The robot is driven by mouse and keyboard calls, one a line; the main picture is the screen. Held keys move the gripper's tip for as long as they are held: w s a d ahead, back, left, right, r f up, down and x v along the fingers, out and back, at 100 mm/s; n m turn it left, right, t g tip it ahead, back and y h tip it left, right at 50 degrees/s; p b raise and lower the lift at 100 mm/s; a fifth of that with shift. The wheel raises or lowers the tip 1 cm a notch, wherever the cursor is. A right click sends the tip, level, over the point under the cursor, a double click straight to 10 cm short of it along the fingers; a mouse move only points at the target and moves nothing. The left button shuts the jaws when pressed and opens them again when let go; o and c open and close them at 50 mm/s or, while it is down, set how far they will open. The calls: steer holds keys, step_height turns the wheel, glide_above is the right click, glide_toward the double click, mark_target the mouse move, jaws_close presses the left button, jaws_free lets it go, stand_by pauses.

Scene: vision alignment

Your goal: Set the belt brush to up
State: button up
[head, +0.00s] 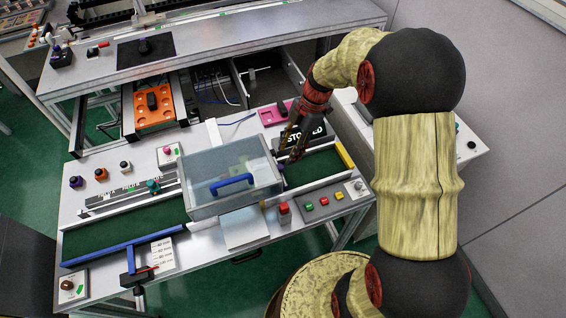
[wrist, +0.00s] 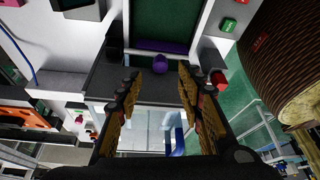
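In the wrist view a purple bar (wrist: 163,46), which looks like the belt brush, lies across the end of the dark green belt (wrist: 167,20). A round purple knob (wrist: 160,64) sits at its middle. My gripper (wrist: 157,73) is open, with one finger on each side of the knob's line and nothing between them. I cannot tell whether the brush is up or down. In the head view my gripper (head: 287,151) is above the belt (head: 312,168), just right of the clear cover (head: 228,170). The brush is mostly hidden there.
The clear cover has a blue handle (head: 232,184). A yellow bar (head: 344,155) is at the belt's right end.

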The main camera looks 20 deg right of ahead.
mark_target(282, 166)
steer(key=b+x, duration=0.1)
steer(key=x, duration=0.5)
steer(key=shift+c, duration=1.3)
jaws_close()
